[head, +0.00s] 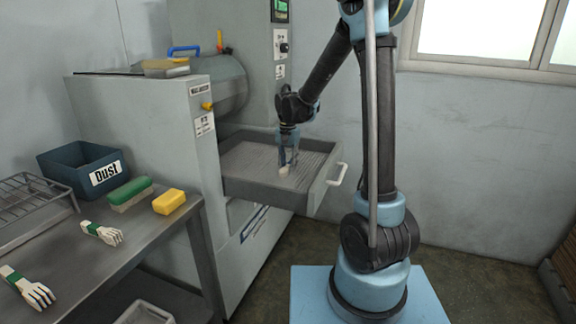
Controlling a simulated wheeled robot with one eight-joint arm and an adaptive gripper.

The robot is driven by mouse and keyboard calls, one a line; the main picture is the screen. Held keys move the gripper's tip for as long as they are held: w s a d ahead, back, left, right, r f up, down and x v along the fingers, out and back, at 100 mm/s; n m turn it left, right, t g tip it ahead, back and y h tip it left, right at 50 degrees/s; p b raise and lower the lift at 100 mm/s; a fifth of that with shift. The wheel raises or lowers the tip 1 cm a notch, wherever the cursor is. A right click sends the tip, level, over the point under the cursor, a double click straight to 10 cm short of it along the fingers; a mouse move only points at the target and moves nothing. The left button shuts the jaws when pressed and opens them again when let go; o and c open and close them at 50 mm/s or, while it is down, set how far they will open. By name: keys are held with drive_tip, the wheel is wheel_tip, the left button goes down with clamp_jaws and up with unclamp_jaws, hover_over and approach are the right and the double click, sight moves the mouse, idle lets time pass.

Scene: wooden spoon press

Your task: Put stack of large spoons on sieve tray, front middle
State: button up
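The sieve tray (255,190) is a grey drawer with a ribbed floor, pulled out of the press machine, with a white handle on its right end. My gripper (287,164) points down inside the tray, near the middle of its floor. A small pale, wood-coloured piece (284,171), perhaps the end of the spoon stack, shows at the fingertips. It is too small to tell whether the fingers grip it or only stand around it, or whether it touches the floor. No other spoons can be made out.
The grey machine (150,130) stands behind and left of the tray.

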sight(288, 165)
idle(0.3)
wheel_tip(288, 165, up, 12)
drive_tip(key=s+d+r+n, duration=0.1)
drive_tip(key=s+d, duration=0.6)
drive_tip(key=d, duration=0.1)
drive_tip(key=s+d+f+n, duration=0.1)
drive_tip(key=s+d+f, duration=0.3)
drive_tip(key=s, duration=0.4)
drive_tip(key=s+d+f+n+t, duration=0.1)
drive_tip(key=s+d+f, duration=0.3)
drive_tip(key=s, duration=0.4)
drive_tip(key=s+d+f+n+t, duration=0.1)
drive_tip(key=s+d+f, duration=0.3)
drive_tip(key=s, duration=0.4)
drive_tip(key=shift+d, duration=0.85)
drive_tip(key=shift+s, duration=0.1)
